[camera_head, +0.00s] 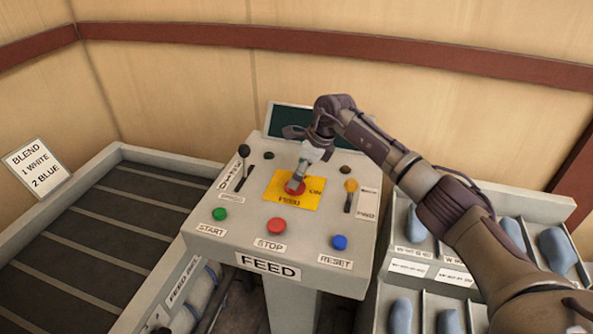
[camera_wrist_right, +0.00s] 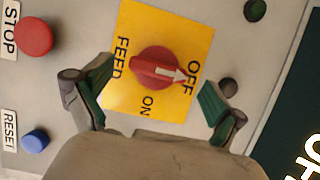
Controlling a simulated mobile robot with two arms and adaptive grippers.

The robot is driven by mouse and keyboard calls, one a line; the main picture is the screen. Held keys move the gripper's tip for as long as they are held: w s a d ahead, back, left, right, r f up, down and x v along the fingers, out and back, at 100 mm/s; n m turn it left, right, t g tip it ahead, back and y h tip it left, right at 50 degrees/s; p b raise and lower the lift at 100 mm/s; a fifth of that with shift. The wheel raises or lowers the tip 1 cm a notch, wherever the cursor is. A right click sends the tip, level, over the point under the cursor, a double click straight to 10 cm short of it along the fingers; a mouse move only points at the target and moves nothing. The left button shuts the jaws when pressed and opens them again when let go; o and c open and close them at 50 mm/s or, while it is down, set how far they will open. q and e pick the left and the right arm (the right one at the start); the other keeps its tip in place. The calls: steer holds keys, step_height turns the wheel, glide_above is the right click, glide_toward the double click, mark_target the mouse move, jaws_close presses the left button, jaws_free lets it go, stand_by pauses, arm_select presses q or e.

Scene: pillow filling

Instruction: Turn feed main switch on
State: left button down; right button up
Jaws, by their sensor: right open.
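The feed main switch is a red rotary knob (camera_wrist_right: 155,68) with a white arrow, on a yellow plate (camera_wrist_right: 135,35) marked FEED, OFF and ON. In the right wrist view the arrow points toward OFF. In the head view the plate (camera_head: 310,204) sits mid-console, with the knob partly hidden by my gripper. My right gripper (camera_head: 297,178) is over the knob. In the wrist view its open fingers (camera_wrist_right: 156,80) stand either side of the knob, with gaps; I cannot tell the remaining height. My left gripper is not in view.
The FEED console (camera_head: 240,233) carries a green START button (camera_head: 219,214), a red STOP button (camera_head: 277,225), a blue RESET button (camera_head: 340,242), a black lever (camera_head: 243,165) and a yellow-topped lever (camera_head: 350,192). A dark conveyor (camera_head: 100,230) lies left, bins (camera_head: 440,290) right.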

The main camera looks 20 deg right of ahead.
steer(key=shift+a+f, duration=0.2)
steer(key=shift+f, duration=0.15)
steer(key=shift+w+f, duration=0.1)
steer(key=shift+f, duration=0.3)
steer(key=shift+c, duration=0.5)
steer(key=c, duration=1)
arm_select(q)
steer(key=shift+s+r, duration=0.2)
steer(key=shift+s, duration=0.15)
arm_select(e)
steer(key=shift+c, duration=0.2)
